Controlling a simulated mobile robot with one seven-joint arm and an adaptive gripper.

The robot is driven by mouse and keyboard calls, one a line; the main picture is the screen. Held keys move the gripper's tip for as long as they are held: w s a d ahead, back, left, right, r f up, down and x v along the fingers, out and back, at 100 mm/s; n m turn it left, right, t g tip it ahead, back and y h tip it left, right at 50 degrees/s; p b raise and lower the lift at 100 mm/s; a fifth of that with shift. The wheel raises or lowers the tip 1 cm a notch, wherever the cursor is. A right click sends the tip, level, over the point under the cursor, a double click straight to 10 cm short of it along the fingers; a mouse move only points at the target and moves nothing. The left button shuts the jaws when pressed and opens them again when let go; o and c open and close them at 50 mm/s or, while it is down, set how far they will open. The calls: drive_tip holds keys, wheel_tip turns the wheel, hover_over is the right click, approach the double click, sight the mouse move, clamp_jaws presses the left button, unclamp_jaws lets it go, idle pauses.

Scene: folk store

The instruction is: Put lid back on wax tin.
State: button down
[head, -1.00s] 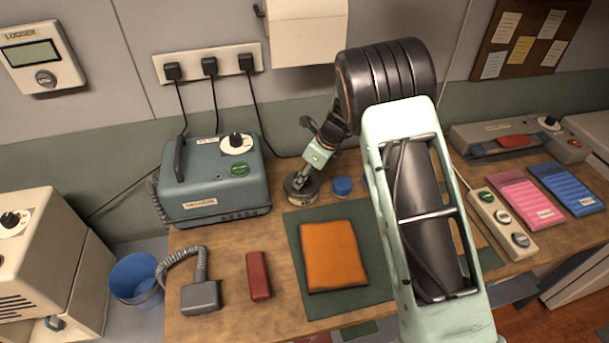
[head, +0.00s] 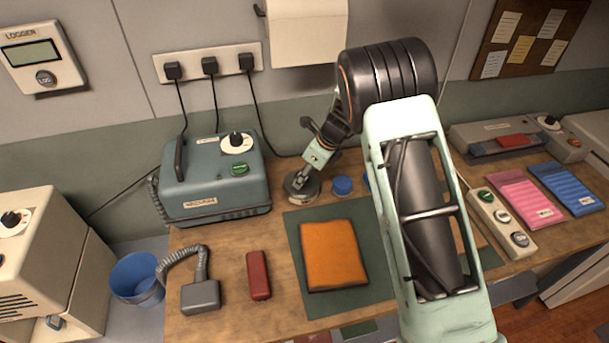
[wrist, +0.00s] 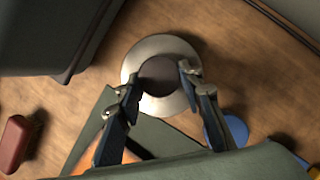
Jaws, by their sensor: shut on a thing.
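A round, pale metal tin (head: 290,197) stands on the wooden bench, right of the blue-grey machine and behind the green mat. In the wrist view it is a light ring (wrist: 137,60) around a dark round middle. My gripper (head: 302,181) points down onto it. In the wrist view the fingers (wrist: 160,83) stand apart on either side of the dark middle, over the ring. My gripper is shut on what seems to be the lid, at the tin. I cannot tell the lid's edge from the tin, or whether it is fully seated.
A blue round pot (head: 342,187) stands close right of the tin; another blue thing is partly behind my arm. The blue-grey machine (head: 212,190) stands close on the left. An orange cloth (head: 333,255) lies on the green mat (head: 378,290). A red block (head: 258,276) lies nearer.

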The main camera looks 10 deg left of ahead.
drive_tip(key=c, duration=0.8)
unclamp_jaws()
drive_tip(key=shift+r, duration=0.1)
drive_tip(key=shift+r+p, duration=2.85)
drive_tip(key=shift+r, duration=0.6)
drive_tip(key=shift+c, duration=0.4)
clamp_jaws()
drive_tip(key=shift+f, duration=0.3)
drive_tip(key=shift+f+b, duration=1.8)
drive_tip(key=shift+f, duration=0.8)
